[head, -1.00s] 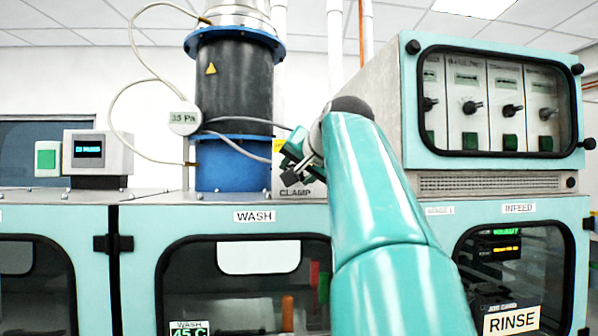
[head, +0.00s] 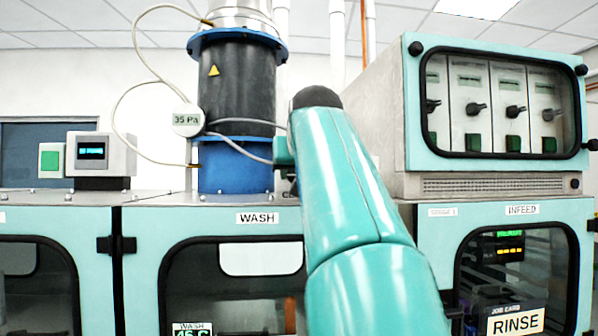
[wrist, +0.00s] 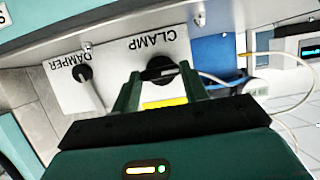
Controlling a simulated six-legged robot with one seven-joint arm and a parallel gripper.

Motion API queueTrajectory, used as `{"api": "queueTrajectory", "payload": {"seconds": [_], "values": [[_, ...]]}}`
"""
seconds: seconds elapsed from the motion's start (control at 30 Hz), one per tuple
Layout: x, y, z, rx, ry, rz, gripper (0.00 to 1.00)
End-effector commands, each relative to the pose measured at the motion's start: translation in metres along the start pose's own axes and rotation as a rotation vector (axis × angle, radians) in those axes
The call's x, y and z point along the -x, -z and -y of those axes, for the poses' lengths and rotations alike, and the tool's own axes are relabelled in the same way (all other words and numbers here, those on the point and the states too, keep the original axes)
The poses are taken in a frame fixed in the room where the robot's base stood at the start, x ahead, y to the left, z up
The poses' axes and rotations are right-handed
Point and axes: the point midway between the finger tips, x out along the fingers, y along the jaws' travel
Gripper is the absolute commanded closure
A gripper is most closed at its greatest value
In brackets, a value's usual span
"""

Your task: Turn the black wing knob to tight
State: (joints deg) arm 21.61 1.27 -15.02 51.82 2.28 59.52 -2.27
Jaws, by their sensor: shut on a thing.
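The black wing knob (wrist: 160,68) sits by the CLAMP label on a pale plate, seen upside down in the wrist view. The two dark green fingers of my gripper (wrist: 160,77) stand on either side of it and are shut on it. Part of the knob is hidden between the fingers, so its exact angle is hard to read. In the head view my own arm hides the knob and the fingertips.
A round black DAMPER control (wrist: 83,73) with a pale lever is beside the knob. A blue-based black cylinder (head: 237,95) with a gauge (head: 187,120) and thin hoses stands close by. A teal switch cabinet (head: 497,100) is on the right.

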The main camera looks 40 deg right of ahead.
Motion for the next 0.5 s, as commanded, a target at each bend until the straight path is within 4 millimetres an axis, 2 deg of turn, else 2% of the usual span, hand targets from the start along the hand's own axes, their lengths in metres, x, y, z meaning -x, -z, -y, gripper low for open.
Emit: {"api": "queueTrajectory", "payload": {"seconds": [0.37, 0.4, 0.43, 0.5], "values": [[0.0009, 0.0019, -0.0007, 0.006, -0.004, -0.007, 0.79], [0.0009, 0.0019, -0.0007, 0.006, -0.004, -0.008, 0.52], [0.0009, 0.0018, -0.0007, 0.006, -0.004, -0.007, 0.47], [0.0007, 0.0015, -0.0006, 0.005, -0.004, -0.006, 0.47]]}}
